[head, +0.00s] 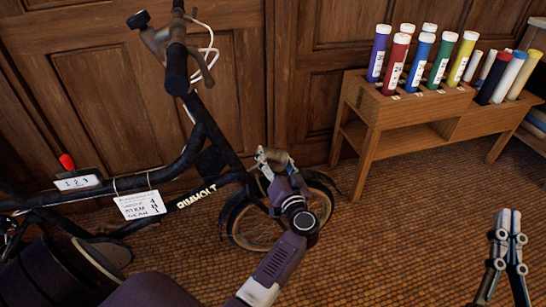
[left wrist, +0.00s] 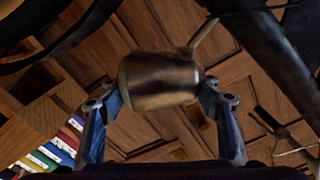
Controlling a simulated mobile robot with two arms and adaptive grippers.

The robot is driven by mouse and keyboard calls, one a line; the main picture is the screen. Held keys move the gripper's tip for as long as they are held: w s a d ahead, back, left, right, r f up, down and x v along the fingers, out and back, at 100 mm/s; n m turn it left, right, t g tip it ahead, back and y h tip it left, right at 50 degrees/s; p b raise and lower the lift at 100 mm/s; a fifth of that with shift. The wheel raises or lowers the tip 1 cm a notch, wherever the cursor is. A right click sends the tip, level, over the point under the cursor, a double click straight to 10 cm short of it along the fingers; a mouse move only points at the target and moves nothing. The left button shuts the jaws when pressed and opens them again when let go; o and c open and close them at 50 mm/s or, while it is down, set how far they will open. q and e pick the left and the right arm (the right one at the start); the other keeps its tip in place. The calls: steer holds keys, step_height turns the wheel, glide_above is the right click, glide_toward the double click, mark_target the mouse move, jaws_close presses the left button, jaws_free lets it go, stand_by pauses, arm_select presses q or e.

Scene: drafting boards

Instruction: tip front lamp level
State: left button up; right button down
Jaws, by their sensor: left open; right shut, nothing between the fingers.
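The front lamp, a small brass-coloured cylinder (left wrist: 160,82), sits on a thin bracket at the front of the black bicycle (head: 195,112). In the left wrist view it lies between the two fingers of my left gripper, which is open around it. In the head view my left gripper (head: 269,168) reaches the lamp (head: 275,156) just above the front wheel, and hides part of it. I cannot tell whether a finger touches the lamp, or its exact tilt. My right gripper (head: 509,214) is shut and empty at the lower right, well away from the bicycle.
A wooden rack (head: 380,125) with several coloured tubes stands at the back right. A white tag (head: 141,205) hangs from the bicycle frame. A 1-2-3 plate (head: 78,182) with a red knob is at left. Wood panels stand close behind. The woven floor (head: 400,240) is clear.

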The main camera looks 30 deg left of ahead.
stand_by(0.3)
arm_select(q)
jaws_close()
stand_by(0.3)
